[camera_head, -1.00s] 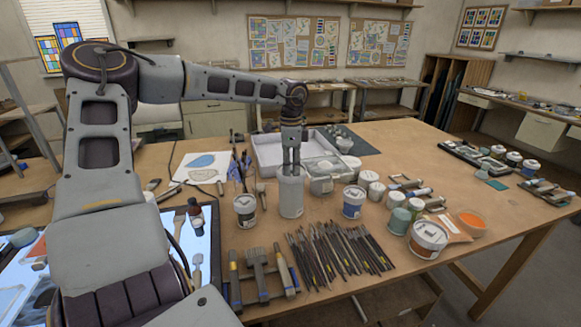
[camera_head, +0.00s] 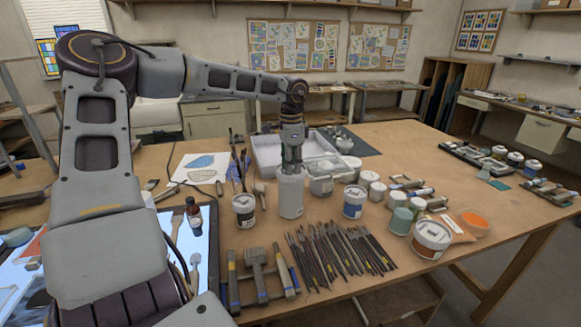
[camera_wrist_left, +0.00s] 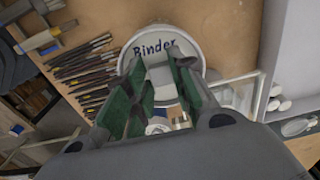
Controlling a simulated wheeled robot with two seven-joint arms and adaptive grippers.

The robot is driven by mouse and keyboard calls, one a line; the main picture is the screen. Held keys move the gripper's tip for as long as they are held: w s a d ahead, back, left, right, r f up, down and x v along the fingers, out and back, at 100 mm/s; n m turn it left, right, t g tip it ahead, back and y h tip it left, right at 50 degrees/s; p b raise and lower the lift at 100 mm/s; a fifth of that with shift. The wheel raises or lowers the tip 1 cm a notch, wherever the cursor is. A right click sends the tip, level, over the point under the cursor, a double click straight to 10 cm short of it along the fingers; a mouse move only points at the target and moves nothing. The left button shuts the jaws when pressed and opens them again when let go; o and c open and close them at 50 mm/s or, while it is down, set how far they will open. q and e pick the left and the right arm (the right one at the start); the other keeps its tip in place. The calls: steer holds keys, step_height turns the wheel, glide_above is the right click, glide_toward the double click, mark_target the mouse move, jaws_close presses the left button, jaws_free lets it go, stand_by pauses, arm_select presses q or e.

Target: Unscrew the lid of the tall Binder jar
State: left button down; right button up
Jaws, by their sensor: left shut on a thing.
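The tall Binder jar (camera_head: 290,199) is a white cylinder standing upright on the wooden table. Its white lid (camera_wrist_left: 163,42), with "Binder" written on it, faces the left wrist camera and is still on the jar. My left gripper (camera_head: 291,168) points straight down over the jar, with its fingers at the lid. In the wrist view the left gripper's green-padded fingers (camera_wrist_left: 160,95) are shut on the lid and cover part of it. The right gripper is not in view.
Small jars (camera_head: 244,209) and (camera_head: 354,202) stand close on either side. A white tray (camera_head: 262,150) lies behind. Several brushes (camera_head: 340,250) lie in front, with wider brush tools (camera_head: 256,275) to their left. A lit panel (camera_head: 205,245) is at the left.

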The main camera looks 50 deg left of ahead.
arm_select(q)
steer(key=shift+s+f+n+b, duration=0.15)
steer(key=shift+f+n+b, duration=0.1)
steer(key=shift+f, duration=0.25)
steer(key=shift+s+f+n+b, duration=0.15)
steer(key=shift+f+n, duration=0.1)
steer(key=shift+f, duration=0.25)
steer(key=shift+d+r+n+b, duration=0.15)
steer(key=shift+n+b, duration=0.3)
steer(key=shift+n, duration=0.25)
steer(key=c, duration=1.2)
jaws_free()
steer(key=shift+o, duration=0.3)
steer(key=shift+w+f, duration=0.2)
steer(key=shift+w, duration=0.1)
steer(key=shift+r, duration=0.1)
steer(key=shift+r, duration=0.15)
steer(key=o, duration=0.7)
steer(key=shift+w+a, duration=0.15)
steer(key=shift+a, duration=0.1)
steer(key=shift+c, duration=0.2)
steer(key=shift+o, duration=0.2)
steer(key=shift+r, duration=0.2)
